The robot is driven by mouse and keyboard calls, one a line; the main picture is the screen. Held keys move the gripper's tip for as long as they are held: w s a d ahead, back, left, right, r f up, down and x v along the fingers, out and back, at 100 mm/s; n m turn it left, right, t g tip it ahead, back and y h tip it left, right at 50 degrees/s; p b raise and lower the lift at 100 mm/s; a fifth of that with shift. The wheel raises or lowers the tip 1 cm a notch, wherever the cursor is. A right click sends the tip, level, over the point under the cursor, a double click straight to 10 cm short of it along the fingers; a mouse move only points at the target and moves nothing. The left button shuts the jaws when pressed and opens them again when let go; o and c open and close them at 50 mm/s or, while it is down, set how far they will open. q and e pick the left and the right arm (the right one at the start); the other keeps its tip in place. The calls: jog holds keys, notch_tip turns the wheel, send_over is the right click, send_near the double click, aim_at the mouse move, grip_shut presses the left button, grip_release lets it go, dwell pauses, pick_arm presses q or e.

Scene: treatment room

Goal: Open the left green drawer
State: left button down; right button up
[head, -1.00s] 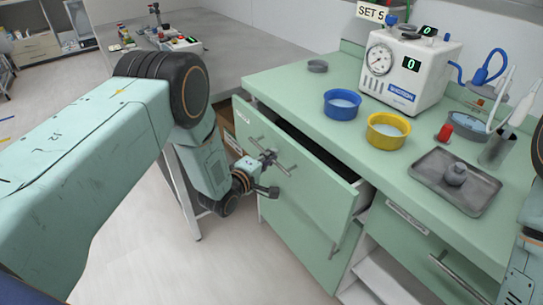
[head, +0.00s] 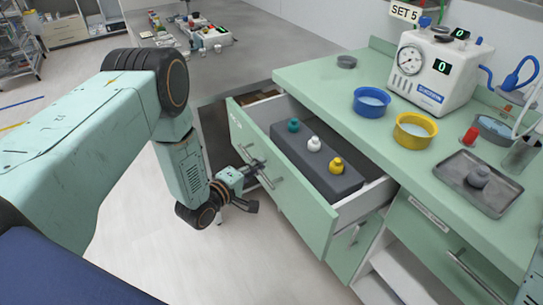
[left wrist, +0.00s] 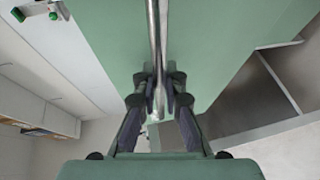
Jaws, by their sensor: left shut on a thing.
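The left green drawer (head: 285,185) is pulled well out of the green cabinet in the head view. Inside it a dark grey block (head: 338,182) holds a teal, a white and a yellow bottle. My left gripper (head: 256,170) is shut on the drawer's metal bar handle (head: 268,178) at the front. In the left wrist view, the fingers (left wrist: 159,97) close on either side of the bar (left wrist: 155,40), against the green drawer front (left wrist: 205,45). My right gripper is not in view.
The counter (head: 345,95) carries a blue bowl (head: 371,102), a yellow bowl (head: 415,131), a white gauge device (head: 438,72) and a metal tray (head: 455,190). Another green drawer (head: 430,240) at the right is closed. Pale floor (head: 220,260) lies open before the cabinet.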

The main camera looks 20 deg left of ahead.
pick_arm(q)
jog(key=shift+s+a+f+p, duration=0.1)
jog(key=shift+s+a+p, duration=0.05)
jog(key=shift+s+a, duration=0.45)
jog(key=shift+s+a+r+p, duration=0.15)
jog(key=shift+s+a, duration=0.25)
jog(key=shift+s, duration=0.45)
jog(key=shift+s+a+f+p, duration=0.2)
jog(key=shift+s+a, duration=0.3)
jog(key=shift+s, duration=0.2)
jog(key=c, duration=1.7)
grip_release()
jog(key=v, duration=1.2)
